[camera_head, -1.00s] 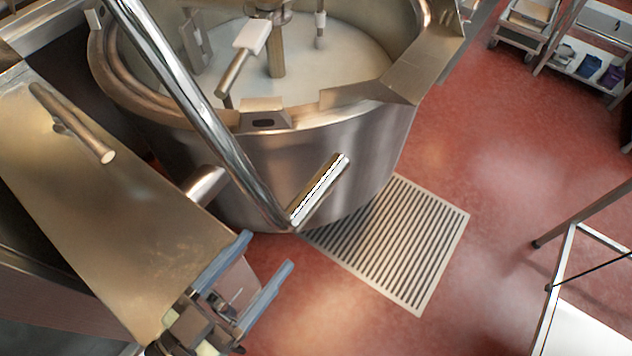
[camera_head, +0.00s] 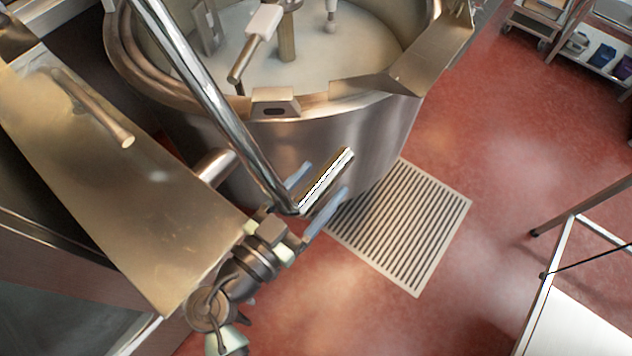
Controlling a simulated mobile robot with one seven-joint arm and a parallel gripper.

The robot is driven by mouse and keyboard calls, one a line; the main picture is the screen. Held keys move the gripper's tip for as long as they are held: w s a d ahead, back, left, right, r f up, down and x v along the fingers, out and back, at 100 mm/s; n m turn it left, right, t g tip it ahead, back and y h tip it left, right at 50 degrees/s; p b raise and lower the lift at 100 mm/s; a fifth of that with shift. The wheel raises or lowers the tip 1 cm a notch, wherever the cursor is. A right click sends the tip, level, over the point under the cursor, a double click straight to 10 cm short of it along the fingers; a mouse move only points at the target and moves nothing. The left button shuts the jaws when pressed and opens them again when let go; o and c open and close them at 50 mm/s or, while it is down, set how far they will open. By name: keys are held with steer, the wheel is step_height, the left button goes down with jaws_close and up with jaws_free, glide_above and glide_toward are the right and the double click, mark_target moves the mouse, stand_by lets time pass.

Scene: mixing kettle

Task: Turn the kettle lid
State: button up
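The big steel kettle (camera_head: 290,140) stands open at the top, with pale contents (camera_head: 340,65) and mixer parts inside. A long polished bar (camera_head: 205,90) slants down across its front and ends in a short cylindrical handle (camera_head: 335,172). I cannot make out a separate lid panel. My gripper (camera_head: 324,178) is at the bar's lower end, with its blue-grey fingers apart. One finger shows left of the handle, partly hidden behind the bar, and the other right of it. I cannot tell whether either finger touches the handle.
A flat steel cabinet top (camera_head: 110,190) with a rod handle (camera_head: 95,108) lies left of my gripper. A floor drain grate (camera_head: 405,225) is right of the kettle. A white-topped table (camera_head: 580,320) stands at lower right and carts at upper right. Red floor between is clear.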

jaws_close()
stand_by(1.3)
